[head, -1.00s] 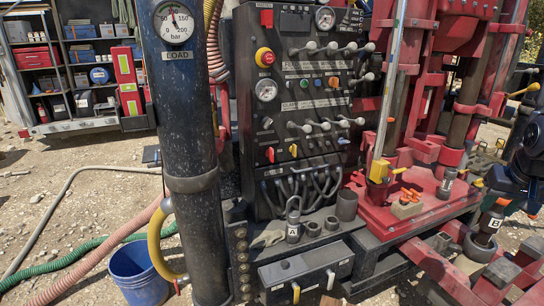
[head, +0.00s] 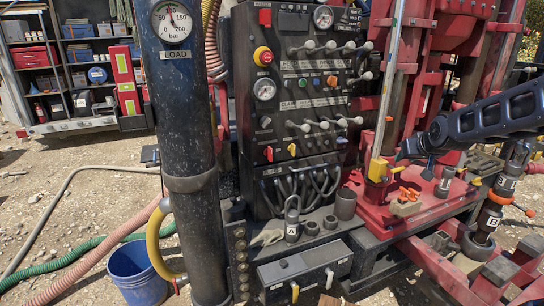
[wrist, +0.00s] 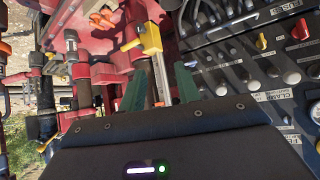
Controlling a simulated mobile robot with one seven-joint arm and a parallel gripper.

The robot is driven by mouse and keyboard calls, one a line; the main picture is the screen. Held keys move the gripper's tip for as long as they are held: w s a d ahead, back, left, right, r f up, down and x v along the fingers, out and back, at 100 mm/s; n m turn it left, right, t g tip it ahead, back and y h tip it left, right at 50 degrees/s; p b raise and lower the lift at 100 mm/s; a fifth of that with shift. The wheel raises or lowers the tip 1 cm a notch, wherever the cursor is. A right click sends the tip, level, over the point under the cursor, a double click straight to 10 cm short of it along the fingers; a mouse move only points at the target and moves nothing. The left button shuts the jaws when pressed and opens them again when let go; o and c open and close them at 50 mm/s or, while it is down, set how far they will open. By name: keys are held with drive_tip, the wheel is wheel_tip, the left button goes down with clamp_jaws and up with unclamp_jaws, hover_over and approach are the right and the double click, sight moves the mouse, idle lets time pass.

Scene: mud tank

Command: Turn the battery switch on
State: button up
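The black control panel (head: 300,110) stands in the middle of the head view. Low on its left side are a red switch handle (head: 269,154) and a yellow one (head: 292,149); I cannot read which label names the battery switch. Both handles look upright. In the wrist view the red handle (wrist: 300,30) and the yellow handle (wrist: 262,42) show at upper right. My gripper (head: 414,158) is right of the panel, well apart from the handles.
A row of levers (head: 325,124) sticks out just above the handles. A silver post with a yellow foot (head: 377,170) rises between my gripper and the panel. The red rig base (head: 425,212) lies below my arm. A black column with a gauge (head: 187,130) stands left.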

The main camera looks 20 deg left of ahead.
drive_tip(key=w+a+f+n+t+y, duration=0.1)
drive_tip(key=w+a, duration=0.1)
drive_tip(key=a, duration=0.5)
drive_tip(key=w+a+f+n+y, duration=0.1)
drive_tip(key=w+a+y, duration=0.15)
drive_tip(key=a, duration=0.35)
drive_tip(key=n+t+y, duration=0.3)
drive_tip(key=y, duration=0.3)
approach(272, 154)
drive_tip(key=x, duration=0.9)
drive_tip(key=shift+w+a, duration=0.15)
drive_tip(key=shift+a, duration=0.15)
clamp_jaws()
